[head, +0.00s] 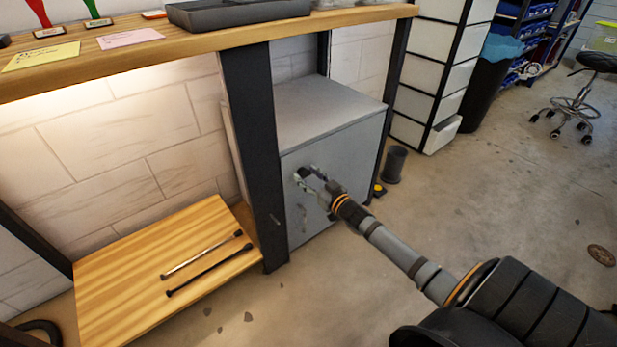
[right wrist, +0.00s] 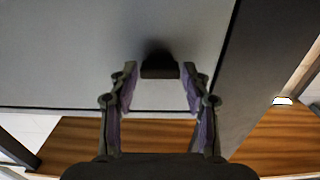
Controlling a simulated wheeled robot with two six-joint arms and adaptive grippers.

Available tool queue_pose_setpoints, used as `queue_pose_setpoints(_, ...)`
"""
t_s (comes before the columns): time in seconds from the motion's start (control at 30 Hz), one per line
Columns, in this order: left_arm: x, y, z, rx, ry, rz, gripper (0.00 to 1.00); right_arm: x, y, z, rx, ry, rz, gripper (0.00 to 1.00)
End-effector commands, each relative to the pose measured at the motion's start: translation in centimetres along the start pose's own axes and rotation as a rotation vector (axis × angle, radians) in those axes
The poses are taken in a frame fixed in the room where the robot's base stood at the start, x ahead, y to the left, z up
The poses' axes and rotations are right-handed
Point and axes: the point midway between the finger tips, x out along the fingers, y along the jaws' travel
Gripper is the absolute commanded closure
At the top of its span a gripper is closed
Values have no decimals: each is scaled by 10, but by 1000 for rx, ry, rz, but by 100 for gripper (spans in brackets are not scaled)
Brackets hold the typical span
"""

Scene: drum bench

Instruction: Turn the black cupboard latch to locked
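The grey cupboard (head: 340,150) stands under the bench with its front door facing me. The black latch (right wrist: 160,64) is a small dark block on the grey door in the right wrist view. In the head view the latch (head: 302,173) is small and partly covered by the fingers. My right gripper (head: 312,178) is at the door, and its fingers are spread. In the right wrist view my right gripper (right wrist: 159,82) has one fingertip on each side of the latch, with gaps showing on both sides. My left gripper is not in view.
A dark bench post (head: 254,150) stands just left of the cupboard. A low wooden shelf (head: 120,270) holds two thin rods. A dark bin (head: 395,164) stands right of the cupboard. The concrete floor on the right is mostly clear.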

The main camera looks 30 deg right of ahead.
Motion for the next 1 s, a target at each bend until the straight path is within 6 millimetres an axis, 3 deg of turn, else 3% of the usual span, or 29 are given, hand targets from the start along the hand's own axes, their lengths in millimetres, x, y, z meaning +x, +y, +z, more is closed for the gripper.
queue_pose_setpoints(0.03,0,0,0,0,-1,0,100,0,0,0,0,0,0,64)
queue_pose_setpoints(0.27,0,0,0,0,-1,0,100,0,0,0,0,-1,0,92)
queue_pose_setpoints(0.43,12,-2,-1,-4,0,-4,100,0,0,-4,-84,-1,1,92)
queue_pose_setpoints(0.67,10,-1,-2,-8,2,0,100,0,0,0,-104,0,0,92)
queue_pose_setpoints(0.7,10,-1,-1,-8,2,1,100,0,0,0,-104,0,0,57)
queue_pose_setpoints(0.83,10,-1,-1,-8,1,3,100,0,0,0,-103,0,0,39)
queue_pose_setpoints(1.0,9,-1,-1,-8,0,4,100,0,0,0,-103,0,0,38)
